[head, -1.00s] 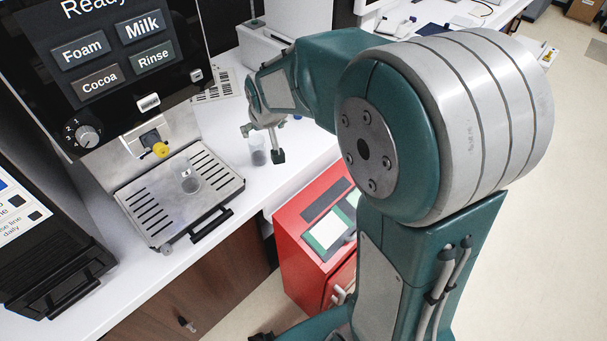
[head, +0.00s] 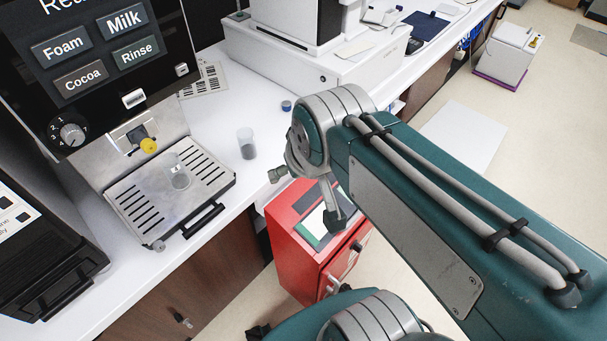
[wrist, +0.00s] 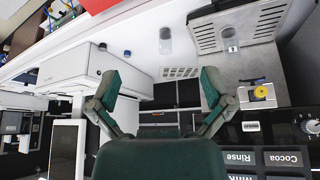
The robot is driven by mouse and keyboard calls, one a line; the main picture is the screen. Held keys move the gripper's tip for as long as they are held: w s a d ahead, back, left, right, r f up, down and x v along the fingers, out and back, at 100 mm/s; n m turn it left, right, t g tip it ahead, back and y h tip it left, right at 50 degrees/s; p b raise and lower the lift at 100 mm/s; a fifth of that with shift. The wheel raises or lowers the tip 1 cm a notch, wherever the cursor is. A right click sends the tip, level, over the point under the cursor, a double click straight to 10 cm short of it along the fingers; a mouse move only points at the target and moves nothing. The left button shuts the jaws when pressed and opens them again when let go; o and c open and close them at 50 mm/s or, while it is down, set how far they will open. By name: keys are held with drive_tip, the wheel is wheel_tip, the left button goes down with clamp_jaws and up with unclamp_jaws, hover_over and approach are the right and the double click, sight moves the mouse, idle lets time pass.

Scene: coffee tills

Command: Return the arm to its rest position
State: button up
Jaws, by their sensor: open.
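My gripper (head: 306,197) is open and empty in the head view. It hangs off the counter's front edge, beside and above the red cabinet (head: 297,258). In the wrist view my gripper's two fingers (wrist: 160,92) are spread apart with nothing between them. My teal arm is folded back toward the lower right of the head view. A clear cup (head: 247,145) stands upright on the white counter, left of the gripper and apart from it. It also shows at the top of the wrist view (wrist: 165,42).
The coffee machine (head: 95,60) stands at the left, with another clear cup (head: 178,178) on its drip tray (head: 130,206). A small blue cap (head: 286,106) lies on the counter. A white till (head: 318,68) stands behind. Open floor lies at the right.

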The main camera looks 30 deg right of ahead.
drive_tip(key=shift+s+f, duration=0.15)
drive_tip(key=shift+s, duration=1.35)
